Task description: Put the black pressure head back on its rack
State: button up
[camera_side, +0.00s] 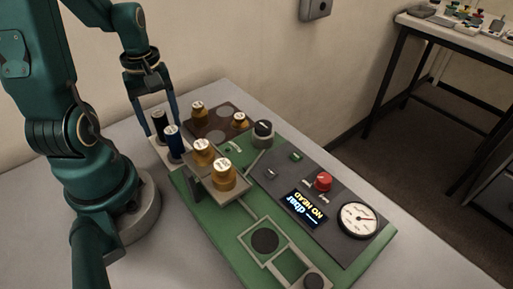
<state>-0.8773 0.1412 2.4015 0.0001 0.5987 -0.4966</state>
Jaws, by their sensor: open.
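A black cylinder (159,121), which looks like the black pressure head, stands upright on a pale rack block (157,149) at the back left of the bench. My gripper (163,128) points down over it with its fingers open, one on each side of the black head. I cannot tell whether the fingers touch it. A blue head (173,142) stands beside it, close to the right finger.
Brass weights stand on a raised tray (229,191) and a brown plate (218,132). The green base (215,224) carries a black knob (263,131), red button (323,181), gauge (359,218) and a display (304,209) reading "NO HEAD".

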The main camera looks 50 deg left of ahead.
aim_at(160, 114)
notch_tip(160, 114, up, 10)
jog(key=shift+f, duration=0.25)
jog(key=shift+r, duration=0.25)
jog(key=shift+w+d+r, duration=0.1)
jog(key=shift+d+r, duration=0.1)
jog(key=shift+d, duration=0.05)
jog(key=d+m+t, duration=0.1)
jog(key=d+m, duration=0.3)
jog(key=m, duration=0.1)
jog(key=d+r+m+t, duration=0.1)
jog(key=d+m+t, duration=0.1)
jog(key=d+m, duration=0.2)
jog(key=w+d+m+t, duration=0.1)
jog(key=d+m+t, duration=0.1)
jog(key=d+m, duration=0.3)
jog(key=shift+d+r+m, duration=0.3)
jog(key=shift+d+r, duration=0.05)
jog(key=shift+d, duration=0.15)
jog(key=shift+s+d+m+t, duration=0.1)
jog(key=shift+d+m+t, duration=0.2)
jog(key=shift+d+m, duration=0.35)
jog(key=shift+a, duration=0.1)
